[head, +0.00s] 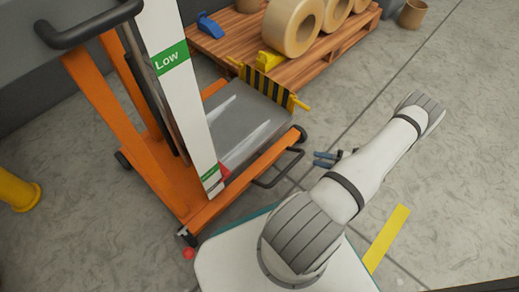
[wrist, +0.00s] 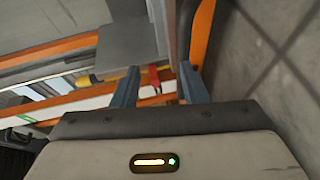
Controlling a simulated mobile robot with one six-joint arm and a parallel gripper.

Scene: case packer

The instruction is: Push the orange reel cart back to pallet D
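The orange reel cart (head: 185,200) stands left of centre in the head view. It has a white mast with a green "Low" label, a grey platform and a black push handle at upper left. Its striped end faces a wooden pallet (head: 325,57) bearing tan reels; no letter D is readable. My gripper (head: 318,159) is low beside the cart's right side, near a black loop bar, partly hidden behind my arm. In the wrist view my gripper (wrist: 158,90) has its two fingers apart, with orange cart parts (wrist: 200,35) beyond; I see nothing clamped between them.
A yellow post (head: 18,190) stands at the left edge. A brown bin (head: 413,14) and a blue item (head: 210,26) are near the pallet. A yellow floor stripe (head: 388,235) lies at lower right. The grey floor on the right is clear.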

